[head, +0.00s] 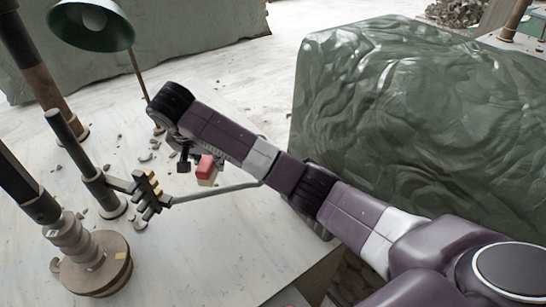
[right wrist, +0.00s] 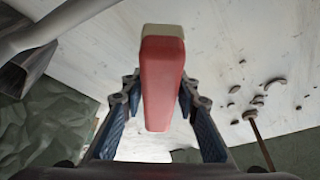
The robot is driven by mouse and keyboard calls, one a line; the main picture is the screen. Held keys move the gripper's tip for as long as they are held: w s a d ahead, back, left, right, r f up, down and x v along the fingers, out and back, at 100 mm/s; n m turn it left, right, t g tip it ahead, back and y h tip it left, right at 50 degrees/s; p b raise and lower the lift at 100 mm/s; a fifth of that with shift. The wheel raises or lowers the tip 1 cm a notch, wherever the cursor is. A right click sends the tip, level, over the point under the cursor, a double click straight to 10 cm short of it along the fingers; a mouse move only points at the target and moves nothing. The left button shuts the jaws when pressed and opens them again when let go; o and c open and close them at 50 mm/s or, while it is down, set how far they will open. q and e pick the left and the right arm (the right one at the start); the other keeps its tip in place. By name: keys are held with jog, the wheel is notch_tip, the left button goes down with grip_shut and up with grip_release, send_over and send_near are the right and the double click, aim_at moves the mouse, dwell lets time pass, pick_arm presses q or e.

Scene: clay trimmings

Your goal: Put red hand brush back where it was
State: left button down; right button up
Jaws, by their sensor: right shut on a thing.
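The red hand brush (head: 206,164) has a red body and a cream strip along one side. My right gripper (head: 190,160) is shut on it and holds it at the end of my right arm, over the pale table. In the right wrist view the red hand brush (right wrist: 162,85) stands between the blue-padded fingers of my right gripper (right wrist: 158,92), with its cream part at the far end. My arm partly hides the gripper in the head view. My left gripper does not show.
The pale table (head: 215,250) carries a dark post with a clamp-like holder (head: 150,192), a round brown base (head: 97,270), a green lamp (head: 92,25) and scattered grey trimmings (head: 148,157). A large green wrapped block (head: 410,110) stands at the right. The table's front middle is clear.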

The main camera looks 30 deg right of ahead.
jog(key=d+p, duration=0.1)
jog(key=d, duration=0.5)
jog(key=w+d+p, duration=0.1)
jog(key=d, duration=0.5)
jog(key=w+d+f+p, duration=0.1)
jog(key=d, duration=0.6)
jog(key=shift+w+d, duration=0.1)
jog(key=shift+w, duration=0.15)
jog(key=shift+f+p, duration=0.3)
jog(key=shift+f, duration=0.4)
notch_tip(320, 180, down, 4)
jog(key=shift+r+p, duration=0.1)
jog(key=shift+p, duration=0.25)
jog(key=shift+d+f, duration=0.1)
jog(key=shift+f, duration=0.35)
jog(key=shift+f, duration=0.15)
jog(key=o, duration=1)
jog(key=shift+f, duration=0.1)
